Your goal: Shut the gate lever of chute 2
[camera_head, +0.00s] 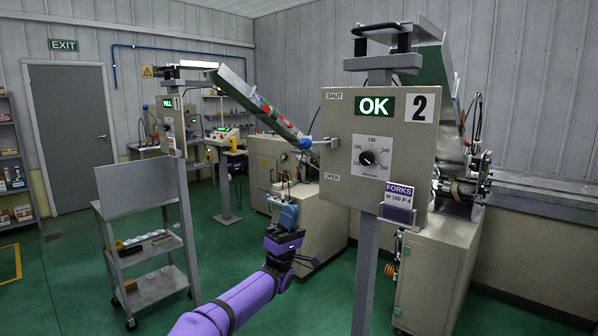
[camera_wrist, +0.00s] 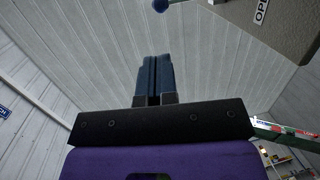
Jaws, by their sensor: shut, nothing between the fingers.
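Chute 2's grey control panel (camera_head: 340,200) carries a big "2" sign (camera_head: 421,108) and a lit green OK display (camera_head: 375,106). The gate lever (camera_head: 325,142) sticks out from its left edge, ending in a blue ball knob (camera_head: 305,143). The lever lies about level, between the SHUT label (camera_head: 334,96) above and the OPEN label (camera_head: 332,177) below. My gripper (camera_head: 287,198) is shut and empty, below and left of the knob, apart from it. In the wrist view the closed fingers (camera_wrist: 153,76) point toward the knob (camera_wrist: 160,5), partly cut off at the top edge.
A dial (camera_head: 368,158) and a FORKS tag holder (camera_head: 398,205) are on the panel's front. A slanted chute (camera_head: 262,105) runs behind the lever. A beige machine cabinet (camera_head: 318,222) stands behind my gripper. A shelf cart (camera_head: 150,245) is at left; green floor lies open between.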

